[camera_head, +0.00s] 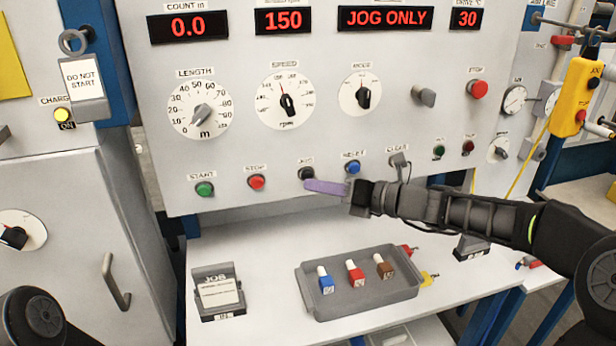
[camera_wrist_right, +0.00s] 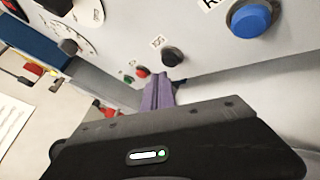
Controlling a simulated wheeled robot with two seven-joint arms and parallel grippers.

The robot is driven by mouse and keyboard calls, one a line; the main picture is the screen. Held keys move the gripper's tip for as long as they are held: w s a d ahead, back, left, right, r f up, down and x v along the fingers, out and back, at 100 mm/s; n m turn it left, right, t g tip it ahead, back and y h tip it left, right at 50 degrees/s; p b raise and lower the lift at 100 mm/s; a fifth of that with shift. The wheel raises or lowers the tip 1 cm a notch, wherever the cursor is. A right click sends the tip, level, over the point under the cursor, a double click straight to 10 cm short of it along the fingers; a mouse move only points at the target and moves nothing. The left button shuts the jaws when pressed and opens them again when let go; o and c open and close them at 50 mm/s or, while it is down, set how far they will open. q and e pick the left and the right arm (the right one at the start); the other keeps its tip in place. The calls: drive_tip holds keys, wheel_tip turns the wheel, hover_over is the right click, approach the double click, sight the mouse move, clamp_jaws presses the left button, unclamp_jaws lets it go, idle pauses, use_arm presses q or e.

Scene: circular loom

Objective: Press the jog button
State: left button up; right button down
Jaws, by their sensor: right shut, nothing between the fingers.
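The black jog button (camera_head: 306,173) sits in the lower row of the grey panel, between the red stop button and the blue reset button. In the right wrist view the jog button (camera_wrist_right: 172,56) shows just beyond the purple fingertips. My right gripper (camera_head: 325,187) is shut and empty, its fingers pointing left just below and to the right of the jog button. In the right wrist view the right gripper (camera_wrist_right: 158,95) lies close to the panel face. I cannot tell whether it touches the button. My left gripper is not in view; only part of my left arm shows at the lower left.
Neighbouring buttons are the green start (camera_head: 205,189), red stop (camera_head: 256,182) and blue reset (camera_head: 352,167). The display (camera_head: 384,18) reads JOG ONLY. Below, a grey tray (camera_head: 400,296) with coloured pieces and a JOB card holder (camera_head: 217,291) stand on the white shelf.

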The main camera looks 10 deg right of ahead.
drive_tip(key=shift+w+p, duration=0.35)
drive_tip(key=shift+w, duration=0.1)
drive_tip(key=shift+w+p, duration=0.4)
drive_tip(key=shift+w, duration=0.05)
idle(0.6)
drive_tip(key=shift+s, duration=0.9)
drive_tip(key=shift+s+d, duration=0.15)
drive_tip(key=shift+s, duration=2.35)
idle(3.1)
